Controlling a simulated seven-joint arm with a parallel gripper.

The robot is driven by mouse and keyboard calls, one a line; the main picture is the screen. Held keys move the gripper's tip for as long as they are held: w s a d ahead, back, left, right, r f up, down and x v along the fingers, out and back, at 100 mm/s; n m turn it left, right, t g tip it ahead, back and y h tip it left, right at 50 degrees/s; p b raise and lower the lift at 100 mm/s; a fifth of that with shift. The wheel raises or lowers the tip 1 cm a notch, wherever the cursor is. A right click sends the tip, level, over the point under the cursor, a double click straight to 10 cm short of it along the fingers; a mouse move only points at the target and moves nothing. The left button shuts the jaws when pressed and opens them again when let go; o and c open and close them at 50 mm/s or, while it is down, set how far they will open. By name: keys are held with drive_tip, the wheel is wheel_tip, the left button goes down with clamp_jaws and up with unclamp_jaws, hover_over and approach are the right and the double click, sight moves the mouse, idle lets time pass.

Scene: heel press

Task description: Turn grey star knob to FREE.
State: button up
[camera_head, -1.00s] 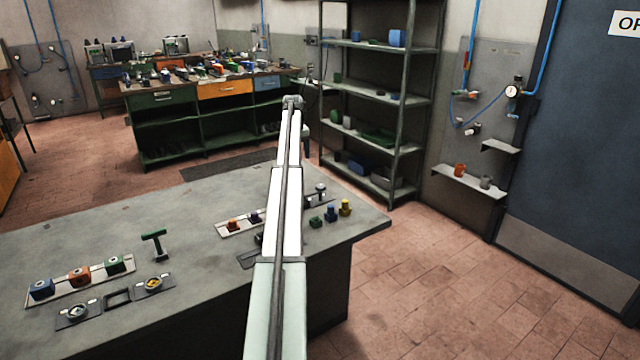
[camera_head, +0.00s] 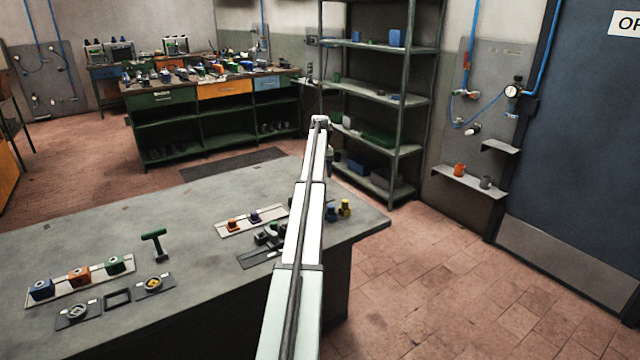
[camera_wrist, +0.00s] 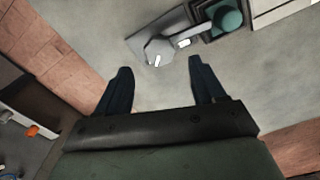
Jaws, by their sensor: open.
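In the wrist view the grey knob (camera_wrist: 158,50) has a lobed, many-sided top with a pale pointer line. It sits at the end of a dark grey plate (camera_wrist: 146,31), with a small white label (camera_wrist: 183,43) beside it. I cannot read any FREE mark. My gripper (camera_wrist: 160,66) is open and empty. Its two dark fingers point toward the knob, one to each side in the picture, with the knob just beyond the tips; I see no contact. In the head view my arm hides the knob.
On the bench (camera_head: 200,255) are blue and yellow pieces (camera_head: 345,208) near the edge, a strip with small blocks (camera_head: 250,221), a green T-handle (camera_head: 154,243) and two dial plates (camera_head: 78,314).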

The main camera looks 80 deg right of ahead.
drive_tip(key=shift+f, duration=2.25)
clamp_jaws()
